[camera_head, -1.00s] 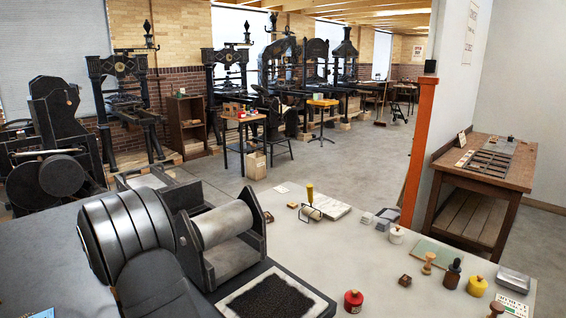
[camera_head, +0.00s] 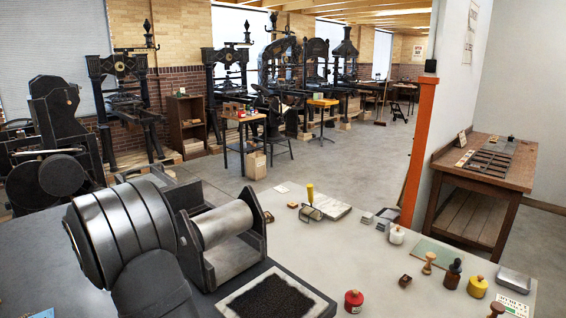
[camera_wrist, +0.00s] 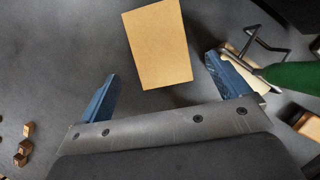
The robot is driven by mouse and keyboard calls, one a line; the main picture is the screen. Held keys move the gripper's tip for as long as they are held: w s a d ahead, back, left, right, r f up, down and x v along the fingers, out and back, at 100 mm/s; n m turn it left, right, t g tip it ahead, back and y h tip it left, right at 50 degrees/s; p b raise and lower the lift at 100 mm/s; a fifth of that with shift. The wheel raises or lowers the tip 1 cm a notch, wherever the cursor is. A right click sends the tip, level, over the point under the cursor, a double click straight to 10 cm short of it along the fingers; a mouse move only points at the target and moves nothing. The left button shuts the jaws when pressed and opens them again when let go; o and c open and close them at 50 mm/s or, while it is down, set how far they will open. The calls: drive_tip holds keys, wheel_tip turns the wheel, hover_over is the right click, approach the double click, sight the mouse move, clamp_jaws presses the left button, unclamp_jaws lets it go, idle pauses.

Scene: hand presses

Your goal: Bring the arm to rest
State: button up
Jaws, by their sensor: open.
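In the wrist view my gripper (camera_wrist: 162,64) is open, with its two blue fingers spread wide and nothing held between them. A tan rectangular block (camera_wrist: 158,45) lies ahead of the fingers, apart from both. In the head view, part of my own arm fills the lower left as a thick dark banded joint. My gripper does not show in the head view.
In the wrist view a green handle (camera_wrist: 292,74) and a wire frame (camera_wrist: 262,42) lie close to the right finger. Small brown blocks (camera_wrist: 24,146) lie at lower left. In the head view, a roller press (camera_head: 222,225), an ink slab (camera_head: 268,298) and a red pot (camera_head: 353,301) stand nearby.

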drive_tip(key=x, duration=0.8)
drive_tip(key=shift+w+f, duration=0.15)
drive_tip(key=shift+f, duration=0.1)
wheel_tip(320, 180, up, 28)
drive_tip(key=w+d+m+h, duration=0.1)
drive_tip(key=w+d+m, duration=0.2)
drive_tip(key=d, duration=0.8)
drive_tip(key=w+d+m+g+h, duration=0.1)
drive_tip(key=w+d+m, duration=0.2)
drive_tip(key=w+d, duration=0.3)
drive_tip(key=w+d+m+h, duration=0.1)
drive_tip(key=w+d+m, duration=0.2)
drive_tip(key=d, duration=1.2)
drive_tip(key=shift+w+d, duration=0.4)
drive_tip(key=shift+w, duration=0.85)
drive_tip(key=shift+o, duration=0.8)
